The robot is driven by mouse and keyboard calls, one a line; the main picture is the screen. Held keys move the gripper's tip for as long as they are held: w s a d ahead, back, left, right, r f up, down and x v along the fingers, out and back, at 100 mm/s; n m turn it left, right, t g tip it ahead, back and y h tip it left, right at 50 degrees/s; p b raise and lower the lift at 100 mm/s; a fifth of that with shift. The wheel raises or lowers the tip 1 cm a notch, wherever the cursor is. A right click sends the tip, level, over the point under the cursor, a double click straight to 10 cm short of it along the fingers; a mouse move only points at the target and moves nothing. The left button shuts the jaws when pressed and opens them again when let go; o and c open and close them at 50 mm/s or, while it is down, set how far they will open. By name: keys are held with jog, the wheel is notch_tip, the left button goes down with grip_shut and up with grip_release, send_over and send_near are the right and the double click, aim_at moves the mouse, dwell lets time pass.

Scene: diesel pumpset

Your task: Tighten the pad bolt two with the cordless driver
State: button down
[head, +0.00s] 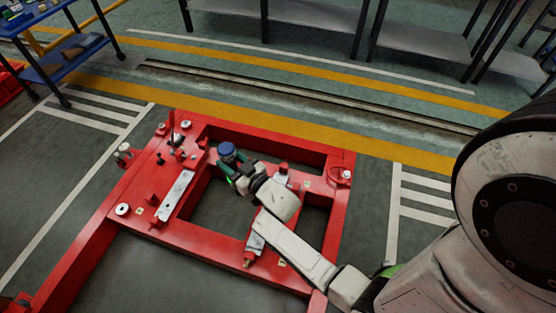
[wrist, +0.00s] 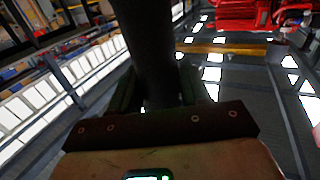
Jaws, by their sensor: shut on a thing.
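In the head view my gripper (head: 232,165) is above the red base frame, over the edge of its inner opening. It is shut on a dark and teal tool with a blue top, which looks like the cordless driver (head: 227,149). In the wrist view the dark body of the driver (wrist: 152,50) stands between the fingers of my gripper (wrist: 155,90). The driver's tip is hidden. Small bolts and fittings (head: 173,140) stand on the frame's left part, left of my gripper. I cannot tell which is pad bolt two.
The red base frame (head: 335,225) lies on the grey floor, with a pale pad plate (head: 177,193) on its left beam. A blue table (head: 75,55) stands at the upper left. Grey benches (head: 310,14) line the back. Floor between frame and benches is clear.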

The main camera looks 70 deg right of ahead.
jog(key=s+d+f+m+g+h+b, duration=0.1)
jog(key=s+d+f+m+h+b, duration=0.1)
jog(key=d+f+b, duration=0.6)
jog(key=s+d+f+m+g+h+b, duration=0.2)
jog(key=d+f+b, duration=0.5)
jog(key=d+b, duration=0.4)
jog(key=shift+s+d+f+m+h, duration=0.3)
jog(key=shift+s+d+f+h, duration=0.1)
jog(key=shift+s+d+h, duration=0.75)
jog(key=shift+y, duration=0.25)
notch_tip(320, 180, down, 5)
jog(key=b, duration=0.3)
jog(key=shift+r+b, duration=0.2)
jog(key=shift+b, duration=0.2)
jog(key=shift+r+p, duration=0.1)
jog(key=shift+p, duration=0.2)
